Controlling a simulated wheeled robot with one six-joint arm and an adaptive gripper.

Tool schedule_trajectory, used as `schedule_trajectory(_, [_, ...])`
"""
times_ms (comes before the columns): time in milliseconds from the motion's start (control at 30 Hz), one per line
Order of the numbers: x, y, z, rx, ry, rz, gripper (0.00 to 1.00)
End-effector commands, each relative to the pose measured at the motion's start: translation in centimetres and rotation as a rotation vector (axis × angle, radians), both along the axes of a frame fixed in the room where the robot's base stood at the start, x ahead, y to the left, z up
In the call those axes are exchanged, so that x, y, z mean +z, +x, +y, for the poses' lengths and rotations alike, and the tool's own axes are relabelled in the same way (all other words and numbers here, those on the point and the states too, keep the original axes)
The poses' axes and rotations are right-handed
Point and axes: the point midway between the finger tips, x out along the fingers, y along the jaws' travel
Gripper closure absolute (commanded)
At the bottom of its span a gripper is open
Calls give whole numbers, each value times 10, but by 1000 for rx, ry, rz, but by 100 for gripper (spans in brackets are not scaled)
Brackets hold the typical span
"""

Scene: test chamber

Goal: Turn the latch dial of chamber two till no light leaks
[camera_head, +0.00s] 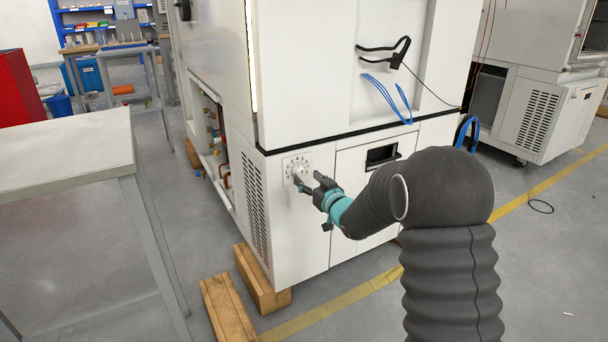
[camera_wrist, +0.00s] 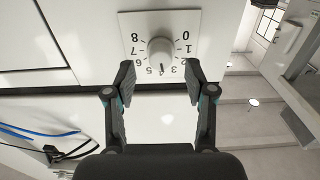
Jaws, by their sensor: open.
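The latch dial is a pale round knob (camera_head: 299,169) on a square white plate with numbers, low on the chamber's front near its left corner. In the wrist view the knob (camera_wrist: 160,50) sits in the upper middle, its numbers upside down. Its dark mark points down, at about 4, between the 5 and the 3. My gripper (camera_head: 309,181) is open in front of the dial. In the wrist view my gripper (camera_wrist: 160,76) has its fingertips on either side of the knob's lower part, apart from it. A thin bright yellowish strip (camera_head: 251,55) runs down the chamber's upper front edge.
A grey-topped table (camera_head: 65,155) stands at the left. Wooden blocks (camera_head: 262,280) lie on the floor by the chamber's base. Another white cabinet (camera_head: 535,115) stands at the right.

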Motion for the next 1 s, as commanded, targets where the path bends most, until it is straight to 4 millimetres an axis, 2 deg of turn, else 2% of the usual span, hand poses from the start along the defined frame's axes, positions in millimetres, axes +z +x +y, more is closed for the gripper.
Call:
schedule_trajectory(233, [0, 23, 16, 0, -1, 1, 45])
schedule_trajectory(633, [0, 28, 19, 0, -1, 1, 45])
schedule_trajectory(833, [0, 28, 19, -1, -1, 1, 95])
schedule_trajectory(867, [0, 28, 19, -1, -1, 1, 100])
schedule_trajectory(1000, [0, 28, 19, -1, 3, 2, 100])
